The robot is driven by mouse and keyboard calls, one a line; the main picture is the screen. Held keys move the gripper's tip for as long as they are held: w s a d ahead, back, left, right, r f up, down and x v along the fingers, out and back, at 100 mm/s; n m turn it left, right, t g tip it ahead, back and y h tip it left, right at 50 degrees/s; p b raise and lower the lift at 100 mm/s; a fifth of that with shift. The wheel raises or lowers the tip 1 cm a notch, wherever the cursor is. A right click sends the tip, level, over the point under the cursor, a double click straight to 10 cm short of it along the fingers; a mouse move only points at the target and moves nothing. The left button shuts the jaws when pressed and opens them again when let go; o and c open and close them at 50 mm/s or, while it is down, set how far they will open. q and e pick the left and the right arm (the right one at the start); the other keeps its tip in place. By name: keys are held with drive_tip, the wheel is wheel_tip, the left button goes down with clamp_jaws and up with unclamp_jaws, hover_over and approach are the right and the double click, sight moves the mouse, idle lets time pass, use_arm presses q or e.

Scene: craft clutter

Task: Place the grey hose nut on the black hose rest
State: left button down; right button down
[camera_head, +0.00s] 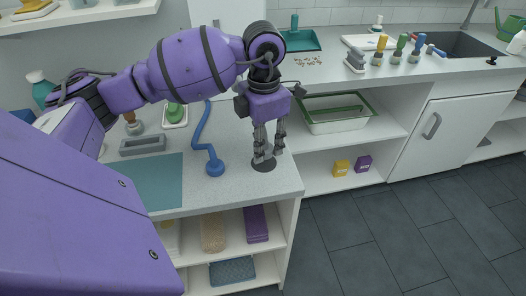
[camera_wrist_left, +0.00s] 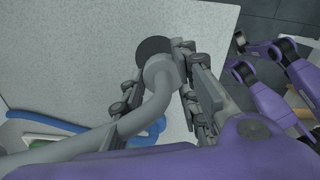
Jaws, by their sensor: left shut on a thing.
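My left gripper (camera_head: 268,154) points down over the front right of the counter. In the left wrist view its fingers (camera_wrist_left: 166,70) are shut on the grey hose nut (camera_wrist_left: 160,68), which sits at the end of a curved grey hose (camera_wrist_left: 150,105). The black hose rest (camera_head: 263,165) is a flat dark disc on the counter, right below the fingertips. It also shows just past the nut in the left wrist view (camera_wrist_left: 152,47). Whether the nut touches the rest cannot be told.
A bent blue hose-like piece (camera_head: 207,148) lies left of the rest. A teal mat (camera_head: 158,182) and a grey tray (camera_head: 142,146) are farther left. The counter's right edge is close to the rest. Brushes (camera_head: 398,50) and a sink (camera_head: 455,44) are at the back right.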

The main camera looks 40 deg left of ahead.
use_arm(q)
drive_tip(key=shift+w+a+f, duration=0.15)
drive_tip(key=shift+f, duration=0.15)
drive_tip(key=shift+w+a+f, duration=0.1)
drive_tip(key=shift+f, duration=1.6)
drive_tip(key=shift+f, duration=0.1)
drive_tip(key=c, duration=1.3)
unclamp_jaws()
drive_tip(key=shift+c, duration=0.2)
wheel_tip(320, 180, up, 12)
drive_tip(key=shift+r, duration=0.15)
